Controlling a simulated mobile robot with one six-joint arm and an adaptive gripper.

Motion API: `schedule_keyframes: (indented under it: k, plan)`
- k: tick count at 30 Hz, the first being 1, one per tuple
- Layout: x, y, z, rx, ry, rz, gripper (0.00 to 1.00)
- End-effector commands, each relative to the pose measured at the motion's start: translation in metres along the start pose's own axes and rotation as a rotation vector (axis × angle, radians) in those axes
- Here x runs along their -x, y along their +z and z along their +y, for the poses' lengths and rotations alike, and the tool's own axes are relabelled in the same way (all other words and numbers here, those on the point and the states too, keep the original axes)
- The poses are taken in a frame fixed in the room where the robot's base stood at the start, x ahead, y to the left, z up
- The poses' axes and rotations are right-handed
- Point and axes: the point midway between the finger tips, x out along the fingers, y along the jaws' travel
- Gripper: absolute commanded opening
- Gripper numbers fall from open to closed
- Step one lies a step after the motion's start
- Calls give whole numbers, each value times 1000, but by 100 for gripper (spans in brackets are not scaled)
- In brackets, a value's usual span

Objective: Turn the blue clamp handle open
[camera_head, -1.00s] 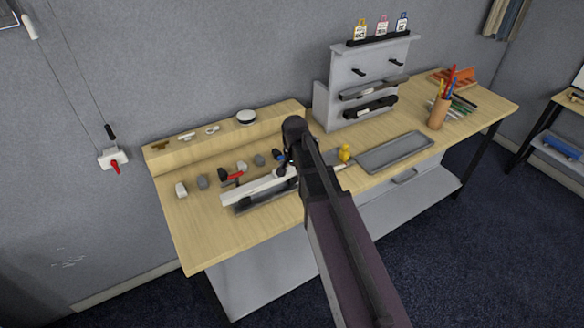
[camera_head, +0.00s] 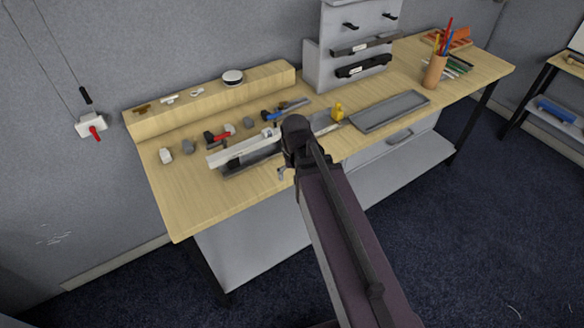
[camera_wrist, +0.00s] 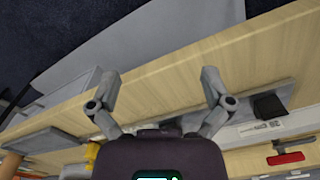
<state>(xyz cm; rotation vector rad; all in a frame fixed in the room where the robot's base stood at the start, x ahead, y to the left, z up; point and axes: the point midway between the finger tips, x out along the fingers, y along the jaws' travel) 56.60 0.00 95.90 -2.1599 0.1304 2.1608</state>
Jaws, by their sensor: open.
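The blue clamp handle (camera_head: 290,110) lies on the table behind the white rail, pointing toward the back right. It shows past the upper left of my arm, and part of its clamp may be hidden. I cannot make it out in the wrist view. My gripper is mostly hidden by my arm in the head view. In the wrist view my gripper (camera_wrist: 160,78) has its two fingers spread wide with nothing between them, over the table's front edge. It is apart from the blue handle.
A red-handled clamp (camera_head: 217,138) stands left of the blue one; its red handle also shows in the wrist view (camera_wrist: 286,158). The white rail (camera_head: 240,150) lies in front. A yellow object (camera_head: 337,112) and a grey tray (camera_head: 392,110) are to the right.

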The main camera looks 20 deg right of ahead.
Motion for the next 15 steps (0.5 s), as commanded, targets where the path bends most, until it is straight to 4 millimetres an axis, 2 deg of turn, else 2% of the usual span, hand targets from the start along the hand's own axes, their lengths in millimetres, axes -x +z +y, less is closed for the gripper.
schedule_keyframes:
  k: [1,6,15]
  plan:
    - [-8,8,1,21,0,0,100]
    - [-16,21,3,81,0,0,100]
    - [-19,28,4,121,0,0,100]
